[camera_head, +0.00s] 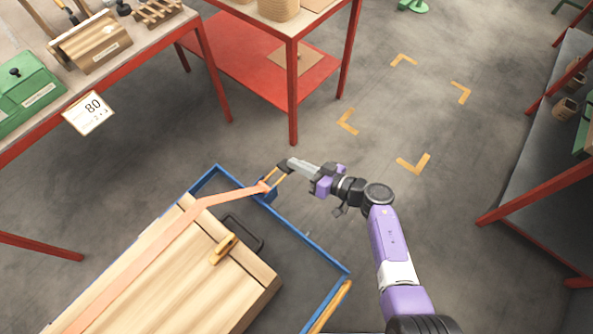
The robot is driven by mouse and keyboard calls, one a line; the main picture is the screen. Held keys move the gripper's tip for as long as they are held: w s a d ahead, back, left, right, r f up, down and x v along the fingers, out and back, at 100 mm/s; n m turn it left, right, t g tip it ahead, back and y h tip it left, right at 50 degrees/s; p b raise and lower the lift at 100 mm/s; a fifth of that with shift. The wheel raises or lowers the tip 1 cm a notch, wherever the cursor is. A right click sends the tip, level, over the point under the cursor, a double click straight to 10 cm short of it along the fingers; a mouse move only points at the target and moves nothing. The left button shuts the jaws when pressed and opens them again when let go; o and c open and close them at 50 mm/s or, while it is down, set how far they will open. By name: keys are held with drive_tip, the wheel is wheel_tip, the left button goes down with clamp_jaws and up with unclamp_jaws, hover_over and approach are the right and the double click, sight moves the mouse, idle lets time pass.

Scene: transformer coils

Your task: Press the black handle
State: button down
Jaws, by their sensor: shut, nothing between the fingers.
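The black handle (284,166) sits at the end of yellow side arms on a small blue buckle (268,189) at the blue frame's edge. An orange strap (205,204) runs from this buckle over a wooden crate (178,272). The handle stands raised off the buckle, tilted toward the upper right. My gripper (294,165) is shut and empty. Its grey fingertips are right at the handle's right side and overlap it in the view. I cannot tell whether they touch.
A blue frame (300,231) surrounds the crate. A thin black bar loop (248,229) and a yellow-brown block (223,248) are at the crate's right end. Red-legged tables stand at upper left, top and right. The floor (440,130) right of my gripper is clear, with yellow corner marks.

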drive_tip(key=shift+s+a+f+m+g+y+b, duration=0.1)
drive_tip(key=shift+f+m+g+y+b, duration=0.2)
drive_tip(key=shift+f+m, duration=0.65)
drive_tip(key=shift+s+f+m+g+y+b, duration=0.1)
drive_tip(key=shift+f+m+y+b, duration=0.25)
drive_tip(key=shift+f+m, duration=0.55)
drive_tip(key=shift+f+n, duration=0.25)
drive_tip(key=shift+f, duration=0.05)
drive_tip(key=shift+s+a, duration=0.1)
